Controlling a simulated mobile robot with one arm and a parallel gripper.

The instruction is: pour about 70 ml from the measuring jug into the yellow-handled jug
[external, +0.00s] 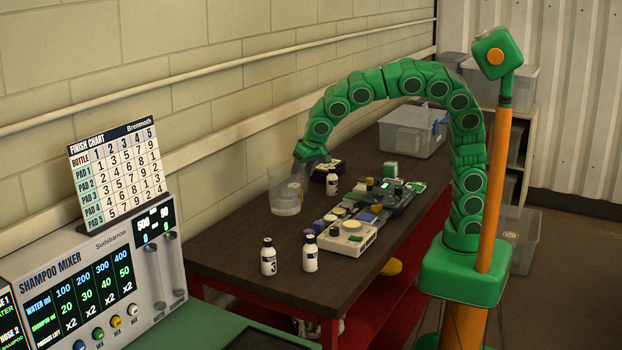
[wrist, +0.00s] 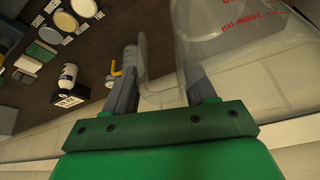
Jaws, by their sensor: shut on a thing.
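My gripper (external: 309,156) is at the end of the arched green arm, above the left side of the dark table. In the wrist view its two fingers (wrist: 162,75) are shut on the clear measuring jug (wrist: 222,50), which has red print. The gripped part is see-through and hard to make out. In the external view a clear vessel (external: 286,190) shows just below the gripper, with pale contents low down. I cannot separate the two jugs there. The yellow-handled jug shows in the wrist view by its yellow handle (wrist: 115,69), beside the left finger; its clear body is partly hidden.
Two white bottles (external: 268,257) stand at the table's near end. Another small bottle (external: 332,185) stands near the vessel. A pale scale-like device (external: 345,238) and several round pads lie mid-table. A clear bin (external: 412,130) is at the far end. The wall runs close along the left.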

